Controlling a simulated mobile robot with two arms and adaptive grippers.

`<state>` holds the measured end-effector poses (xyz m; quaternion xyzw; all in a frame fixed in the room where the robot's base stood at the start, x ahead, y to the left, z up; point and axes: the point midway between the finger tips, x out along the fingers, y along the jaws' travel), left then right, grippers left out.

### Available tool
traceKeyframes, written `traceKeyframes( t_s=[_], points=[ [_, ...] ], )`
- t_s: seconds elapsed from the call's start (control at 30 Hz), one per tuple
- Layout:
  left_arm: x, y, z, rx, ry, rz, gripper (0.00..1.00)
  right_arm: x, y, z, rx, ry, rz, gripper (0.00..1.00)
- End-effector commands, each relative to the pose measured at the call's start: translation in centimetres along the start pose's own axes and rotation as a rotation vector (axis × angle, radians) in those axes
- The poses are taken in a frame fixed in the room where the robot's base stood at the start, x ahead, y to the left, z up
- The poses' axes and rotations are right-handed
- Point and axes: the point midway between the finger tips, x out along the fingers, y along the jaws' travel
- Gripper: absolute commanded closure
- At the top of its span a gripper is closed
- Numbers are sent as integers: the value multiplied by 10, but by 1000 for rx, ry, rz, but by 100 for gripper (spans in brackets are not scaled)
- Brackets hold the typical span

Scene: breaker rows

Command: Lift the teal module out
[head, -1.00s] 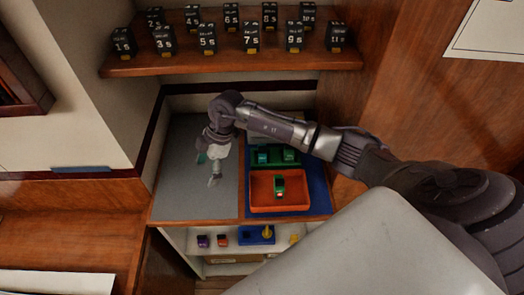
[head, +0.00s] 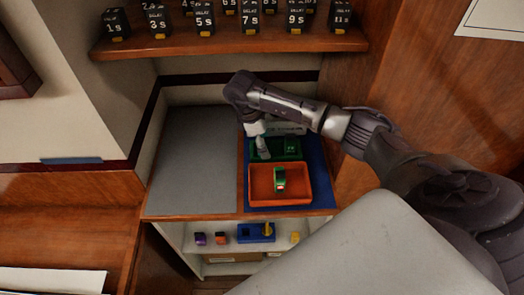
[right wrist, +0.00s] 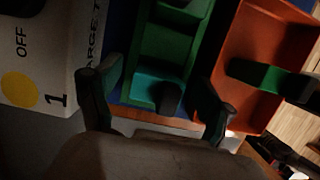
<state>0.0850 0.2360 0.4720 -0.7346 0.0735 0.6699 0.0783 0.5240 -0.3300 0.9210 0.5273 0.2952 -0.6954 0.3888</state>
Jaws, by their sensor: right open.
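The teal module (right wrist: 152,90) sits in the end compartment of the green rack (right wrist: 168,48) in the right wrist view. In the head view my right gripper (head: 261,149) points down over the left part of the green rack (head: 289,156) and hides the module. In the wrist view my right gripper (right wrist: 158,92) is open, with one finger on each side of the teal module and nothing held. How high the fingertips are above it I cannot tell. My left gripper is not in view.
An orange tray (head: 309,197) with a green module (head: 280,178) lies in front of the rack, on a blue mat (head: 323,170). A white panel marked OFF (right wrist: 35,60) stands close beside my gripper. Grey surface (head: 190,165) at left is bare. Labelled modules line the shelf above.

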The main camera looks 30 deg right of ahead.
Motion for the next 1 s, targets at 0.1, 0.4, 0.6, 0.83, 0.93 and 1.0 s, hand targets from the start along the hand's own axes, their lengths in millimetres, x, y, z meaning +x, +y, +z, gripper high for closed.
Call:
traceKeyframes(
  t_s=[0.1,0.4,0.6,0.83,0.93,1.0],
  points=[
    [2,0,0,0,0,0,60,2,0,0,0,2,1,19],
    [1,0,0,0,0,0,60,2,0,0,-1,2,1,49],
    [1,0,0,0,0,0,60,2,0,0,-1,2,1,82],
    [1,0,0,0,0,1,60,1,0,0,-1,3,1,85],
    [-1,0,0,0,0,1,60,-1,0,0,-1,3,1,85],
    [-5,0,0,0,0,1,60,-5,0,1,0,3,2,85]
  ],
)
